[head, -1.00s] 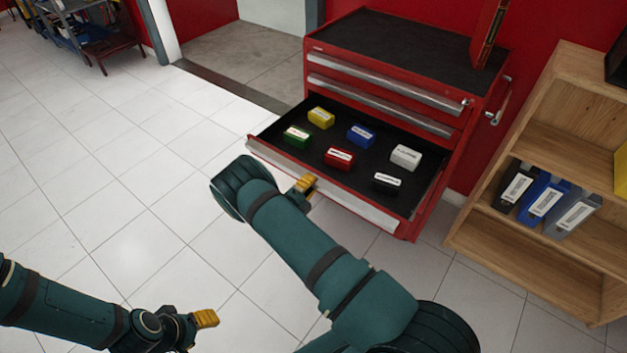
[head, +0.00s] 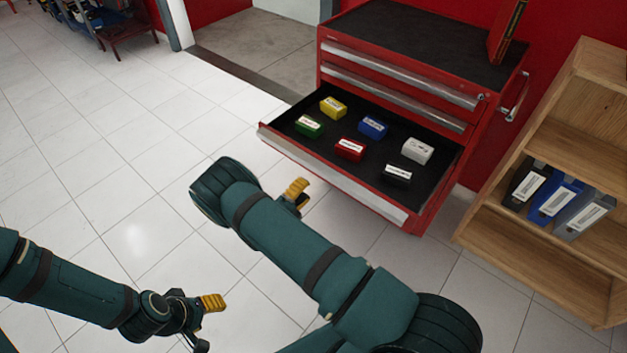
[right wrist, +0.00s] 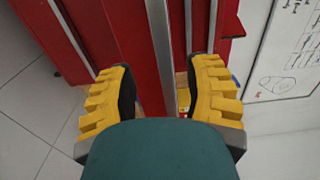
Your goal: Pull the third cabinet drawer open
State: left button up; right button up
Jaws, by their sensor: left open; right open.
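The red cabinet (head: 470,150) has two shut upper drawers with silver handle strips. Its third drawer (head: 375,165) stands well out, with its dark lining and several small coloured boxes showing. The silver handle strip (head: 330,175) runs along its front. My right gripper (head: 298,195) is open and empty, just in front of that strip, with floor showing between them. In the right wrist view, my right gripper's yellow fingers (right wrist: 160,70) are spread, with a silver strip (right wrist: 159,50) and red drawer front beyond. My left gripper (head: 207,324) is open and empty over the floor at lower left.
A wooden shelf (head: 560,110) with binders (head: 555,200) stands right of the cabinet. A red object (head: 508,32) stands on the cabinet top. The tiled floor (head: 110,170) left of the drawer is clear.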

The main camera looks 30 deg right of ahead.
jog(key=v, duration=0.3)
jog(key=shift+s+a, duration=0.15)
jog(key=shift+a, duration=0.15)
